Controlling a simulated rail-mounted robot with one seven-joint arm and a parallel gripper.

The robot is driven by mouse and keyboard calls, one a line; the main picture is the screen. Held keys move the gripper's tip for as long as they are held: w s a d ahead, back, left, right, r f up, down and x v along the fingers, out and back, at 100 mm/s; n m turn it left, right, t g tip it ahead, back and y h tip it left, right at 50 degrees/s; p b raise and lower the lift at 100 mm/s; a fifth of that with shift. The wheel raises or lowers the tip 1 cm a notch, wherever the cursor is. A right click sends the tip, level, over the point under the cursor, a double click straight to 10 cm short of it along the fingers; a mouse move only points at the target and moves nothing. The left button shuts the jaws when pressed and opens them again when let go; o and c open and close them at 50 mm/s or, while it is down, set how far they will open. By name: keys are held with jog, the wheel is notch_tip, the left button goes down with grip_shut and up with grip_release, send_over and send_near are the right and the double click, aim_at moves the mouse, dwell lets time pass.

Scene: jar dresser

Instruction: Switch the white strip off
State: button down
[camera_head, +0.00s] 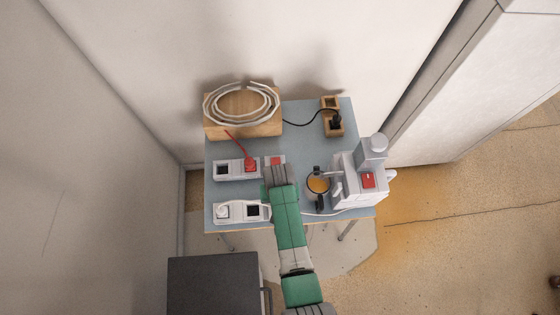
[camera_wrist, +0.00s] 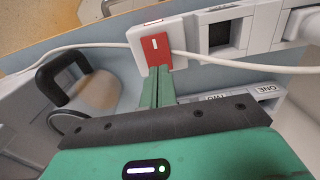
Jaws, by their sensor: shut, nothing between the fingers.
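A white power strip (camera_head: 238,212) lies near the table's front edge. It holds a white plug (camera_head: 222,211) and a dark empty socket (camera_head: 253,211). In the head view my arm hides its right end. The wrist view shows that strip's white body (camera_wrist: 262,25) and, on its end, a red rocker switch (camera_wrist: 157,47) with a small white mark. My gripper (camera_wrist: 161,76) is shut and empty, its green fingertips at the lower edge of the red switch. I cannot tell whether they touch it or which side of the rocker is down.
A second pale strip (camera_head: 231,170) with a red plug (camera_head: 250,164) and red switch (camera_head: 276,160) lies behind. A coffee machine (camera_head: 348,188) with a carafe (camera_head: 318,184) stands right. A white cable (camera_wrist: 90,45) crosses by the switch. A wooden strip (camera_head: 329,103) is at the back.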

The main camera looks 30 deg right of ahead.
jog(key=shift+f+b, duration=0.65)
jog(key=shift+f, duration=0.2)
jog(key=shift+r, duration=0.1)
notch_tip(320, 180, up, 7)
jog(key=p, duration=0.7)
dwell(0.5)
